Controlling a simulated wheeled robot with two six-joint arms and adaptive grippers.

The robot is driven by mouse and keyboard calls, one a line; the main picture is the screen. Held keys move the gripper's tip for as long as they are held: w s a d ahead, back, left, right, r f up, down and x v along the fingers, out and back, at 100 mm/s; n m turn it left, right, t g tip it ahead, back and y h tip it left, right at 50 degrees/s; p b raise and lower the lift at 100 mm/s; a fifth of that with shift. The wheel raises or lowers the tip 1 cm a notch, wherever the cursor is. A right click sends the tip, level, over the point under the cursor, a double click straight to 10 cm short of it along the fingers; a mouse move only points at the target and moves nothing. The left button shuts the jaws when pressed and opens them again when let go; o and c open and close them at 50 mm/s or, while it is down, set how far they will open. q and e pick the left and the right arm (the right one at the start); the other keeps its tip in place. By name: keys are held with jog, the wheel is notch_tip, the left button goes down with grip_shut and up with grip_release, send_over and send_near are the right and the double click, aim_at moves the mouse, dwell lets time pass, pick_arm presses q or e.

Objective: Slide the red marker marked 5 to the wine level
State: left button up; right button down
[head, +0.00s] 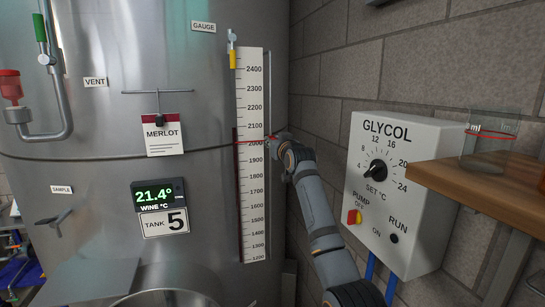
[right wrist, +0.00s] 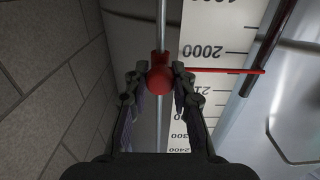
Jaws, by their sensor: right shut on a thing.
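The red marker (head: 256,139) is a thin red pointer across the white gauge scale (head: 252,90), by the 2000 label. In the right wrist view its red knob (right wrist: 159,80) rides on a vertical rod, and its pointer (right wrist: 235,71) lies between 2000 and 2100. No 5 is readable on it. My right gripper (head: 277,141) is shut on the knob, with a finger on each side. The dark red wine column (head: 238,200) stands left of the scale; its top looks near or slightly above the pointer, but is hard to make out. My left gripper is out of view.
The tank sign (head: 164,222) reads TANK 5. A yellow-handled valve (head: 233,59) tops the gauge. Right of my arm are the GLYCOL box (head: 385,220) and a wooden shelf (head: 490,185) with a glass beaker (head: 487,145). A brick wall stands close behind.

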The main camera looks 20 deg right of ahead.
notch_tip(320, 180, up, 4)
jog(key=shift+r+p, duration=0.1)
jog(key=shift+p, duration=0.45)
jog(key=shift+r, duration=0.35)
jog(key=c, duration=1.1)
grip_release()
jog(key=s, duration=1.2)
jog(key=shift+d, duration=0.25)
